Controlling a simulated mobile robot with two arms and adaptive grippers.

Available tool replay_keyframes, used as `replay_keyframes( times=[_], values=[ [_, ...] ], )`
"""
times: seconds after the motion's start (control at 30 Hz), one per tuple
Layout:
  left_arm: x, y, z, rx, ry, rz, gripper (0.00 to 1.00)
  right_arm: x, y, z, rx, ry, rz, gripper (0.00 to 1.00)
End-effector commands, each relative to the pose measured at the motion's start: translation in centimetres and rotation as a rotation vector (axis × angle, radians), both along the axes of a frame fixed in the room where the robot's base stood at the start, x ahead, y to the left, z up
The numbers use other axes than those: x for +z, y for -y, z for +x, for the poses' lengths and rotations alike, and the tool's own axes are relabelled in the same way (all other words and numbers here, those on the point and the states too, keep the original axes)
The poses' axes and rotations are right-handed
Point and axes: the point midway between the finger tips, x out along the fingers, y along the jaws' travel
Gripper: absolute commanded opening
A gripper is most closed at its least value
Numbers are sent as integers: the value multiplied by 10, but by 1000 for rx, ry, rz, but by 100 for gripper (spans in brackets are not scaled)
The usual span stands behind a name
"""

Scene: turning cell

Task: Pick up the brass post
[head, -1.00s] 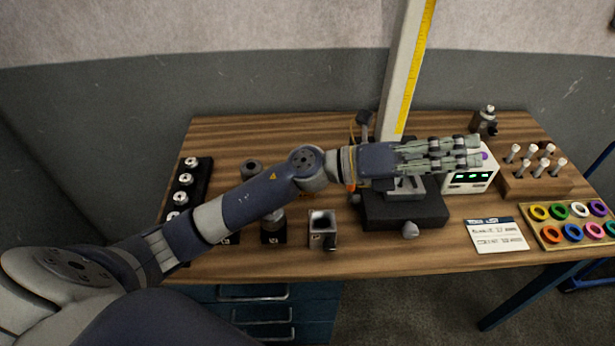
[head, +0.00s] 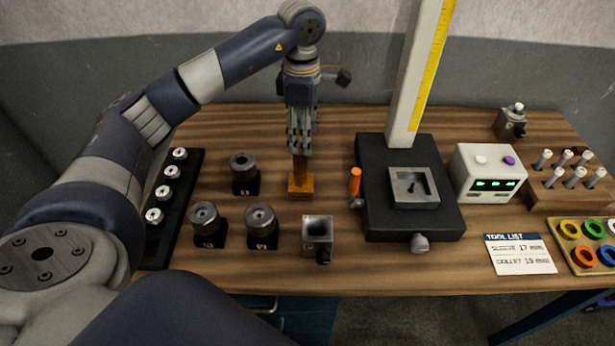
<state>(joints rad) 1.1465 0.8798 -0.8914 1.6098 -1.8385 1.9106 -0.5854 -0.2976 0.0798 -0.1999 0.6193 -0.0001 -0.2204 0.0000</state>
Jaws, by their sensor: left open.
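The brass post (head: 300,186) stands upright on the wooden table, its square base and lower shaft showing in the head view. My left gripper (head: 300,149) points straight down over it, with its fingers at the upper part of the post. The fingers are open and hide the top of the post. I cannot tell whether they touch it. My right gripper is not in view.
Black tool holders (head: 261,228) stand left of the post, with a black rack (head: 180,215) farther left. A grey square block (head: 317,238) is in front. An orange-handled tool (head: 354,181) and a black height stand (head: 415,221) are to the right.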

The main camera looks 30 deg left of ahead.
Motion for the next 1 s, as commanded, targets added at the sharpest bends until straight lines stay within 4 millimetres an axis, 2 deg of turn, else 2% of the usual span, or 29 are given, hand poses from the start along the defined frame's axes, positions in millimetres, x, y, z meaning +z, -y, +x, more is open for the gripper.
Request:
replay_keyframes(
  times=[0.13,0.23,0.47,0.57,0.73,0.83,1.0],
  values=[
    [-17,-2,-2,1,-8,6,51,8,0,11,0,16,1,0],
    [-33,-2,-2,1,-8,5,51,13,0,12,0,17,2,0],
    [-54,-1,-2,0,-3,3,51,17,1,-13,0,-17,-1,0],
    [-61,-1,-4,0,-6,2,51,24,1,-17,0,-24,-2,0],
    [-82,-2,-8,0,-7,2,51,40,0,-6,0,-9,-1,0],
    [-97,-1,-7,-1,-6,1,51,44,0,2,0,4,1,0],
    [-106,-2,-7,0,-2,2,51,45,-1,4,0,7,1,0]
  ],
)
